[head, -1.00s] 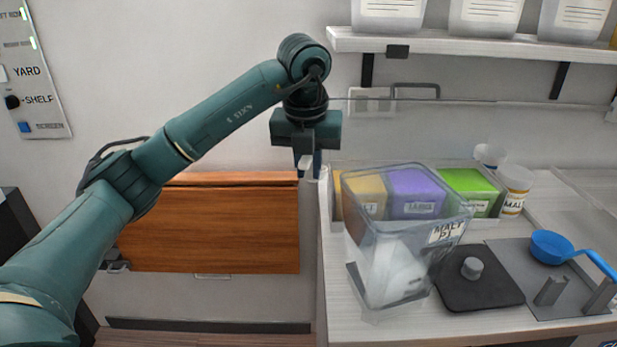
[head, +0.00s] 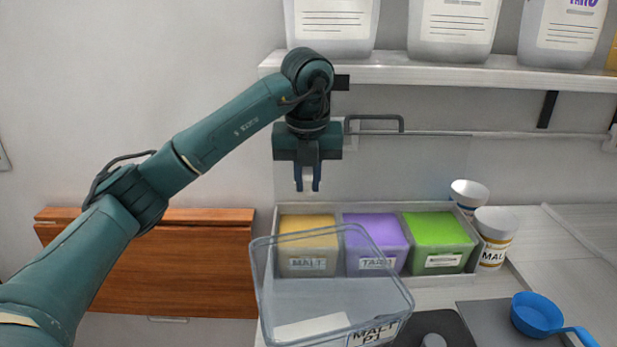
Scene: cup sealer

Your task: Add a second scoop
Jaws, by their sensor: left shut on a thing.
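My left gripper (head: 307,180) hangs fingers-down above the back left of the counter. It is shut on a small pale thing between the fingertips, too small to identify. A blue scoop (head: 536,313) with a handle lies at the lower right, on a grey plate. A clear bin (head: 262,290) labelled MALT stands in front, empty-looking except for a pale patch low inside; its bottom is cut off. Behind it, a tray holds a yellow malt block (head: 306,262), a purple taro block (head: 375,250) and a green block (head: 437,238). My right gripper is out of view.
A white tub labelled MALT (head: 494,238) and a white bowl (head: 469,192) stand right of the tray. A shelf (head: 440,70) with large containers and a rail below it run along the wall. A brown wooden panel (head: 170,265) is at left. The right counter is clear.

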